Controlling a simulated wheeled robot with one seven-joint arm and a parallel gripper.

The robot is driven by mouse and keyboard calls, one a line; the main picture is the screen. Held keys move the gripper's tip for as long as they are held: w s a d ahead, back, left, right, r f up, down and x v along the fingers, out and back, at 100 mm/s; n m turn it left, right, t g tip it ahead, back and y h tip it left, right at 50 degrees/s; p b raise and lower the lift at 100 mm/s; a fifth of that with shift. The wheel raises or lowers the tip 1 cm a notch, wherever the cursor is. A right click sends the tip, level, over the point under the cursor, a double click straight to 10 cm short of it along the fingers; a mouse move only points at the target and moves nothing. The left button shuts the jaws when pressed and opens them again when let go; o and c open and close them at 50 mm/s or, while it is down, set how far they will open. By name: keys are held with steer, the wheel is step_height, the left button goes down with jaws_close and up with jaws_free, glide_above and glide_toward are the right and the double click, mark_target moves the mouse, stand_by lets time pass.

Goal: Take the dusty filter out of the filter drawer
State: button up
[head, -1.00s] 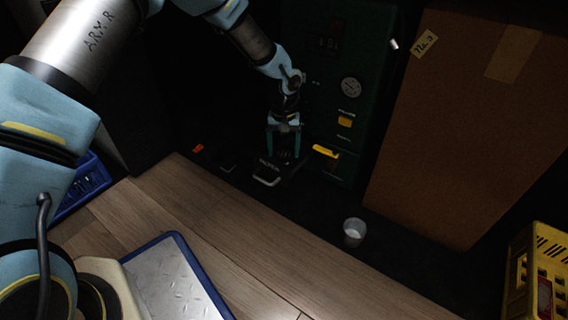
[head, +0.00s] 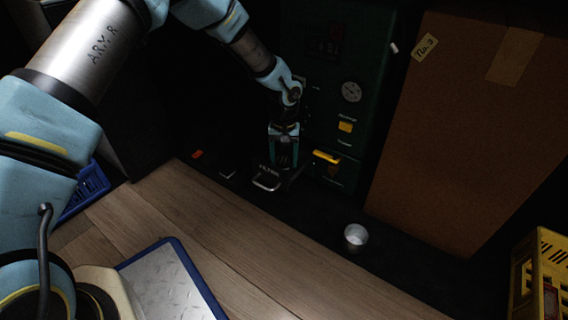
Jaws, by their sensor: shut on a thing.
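The filter drawer (head: 267,182), with a pale bar handle and a "FILTER" label on its front, sticks out low at the dark green machine (head: 340,60). My gripper (head: 284,166) points down over the drawer, just behind the handle. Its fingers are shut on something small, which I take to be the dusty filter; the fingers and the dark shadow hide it. I cannot tell whether the filter is still seated in the drawer or lifted.
A yellow lever (head: 326,157) is just right of my gripper. A clear cup (head: 356,237) stands on the dark surface. A brown board (head: 460,120) rises at the right, above a yellow crate (head: 540,275). A blue-rimmed metal tray (head: 170,285) lies on the wooden top in front.

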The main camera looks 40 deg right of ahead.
mark_target(284, 160)
step_height(284, 160, up, 10)
steer(key=p, duration=0.5)
steer(key=shift+p, duration=0.3)
